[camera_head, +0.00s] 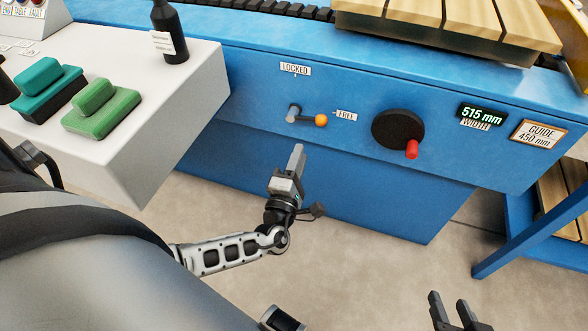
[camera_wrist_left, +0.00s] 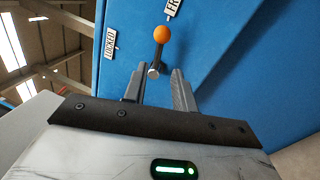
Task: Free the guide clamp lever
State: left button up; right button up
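The guide clamp lever is a short grey arm (camera_head: 306,117) with an orange knob (camera_head: 321,120) on the blue machine front. It points right, towards the FREE label (camera_head: 346,115); the LOCKED label (camera_head: 295,69) is above its pivot. My left gripper (camera_head: 298,158) is below the lever, apart from it, fingers pointing up at the panel. In the left wrist view, its fingers (camera_wrist_left: 158,88) are spread with nothing gripped, and the orange knob (camera_wrist_left: 160,34) shows beyond the gap. My right gripper (camera_head: 453,312) is open and empty at the bottom right, well away from the lever.
A white bench (camera_head: 120,150) with green blocks and a dark bottle (camera_head: 170,30) stands left.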

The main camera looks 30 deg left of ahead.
pick_arm(q)
jog(key=shift+v, duration=1.95)
